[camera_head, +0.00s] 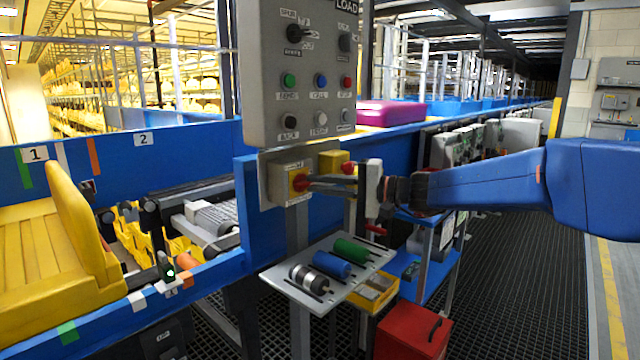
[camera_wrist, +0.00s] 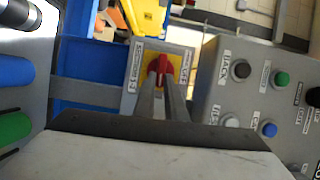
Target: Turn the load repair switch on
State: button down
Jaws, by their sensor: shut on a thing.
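The red rotary switch knob (camera_head: 299,183) sits on a yellow plate on a grey box (camera_head: 273,180), below the panel marked LOAD. In the wrist view, the knob (camera_wrist: 160,68) stands at the middle of its yellow plate (camera_wrist: 178,60). My gripper (camera_head: 310,183) reaches in from the right, its two thin fingers closed on the knob. In the wrist view, the fingertips (camera_wrist: 160,84) lie on either side of the knob's handle. The fingers partly cover the knob. The labels around it are too small to read, so I cannot tell its on or off setting.
The grey LOAD panel (camera_head: 300,95) with several buttons and knobs stands just above the switch box. A small shelf (camera_head: 348,292) with coloured cylinders juts out below. A yellow box (camera_head: 333,160) with a red knob is just behind. A red toolbox (camera_head: 412,332) sits lower right.

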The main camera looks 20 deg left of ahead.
jog(key=shift+f+m, duration=0.2)
jog(key=shift+m, duration=0.1)
jog(key=c, duration=1.8)
grip_release()
jog(key=shift+d+r, duration=0.1)
jog(key=shift+d, duration=0.05)
jog(key=d, duration=1.7)
jog(key=shift+d, duration=0.1)
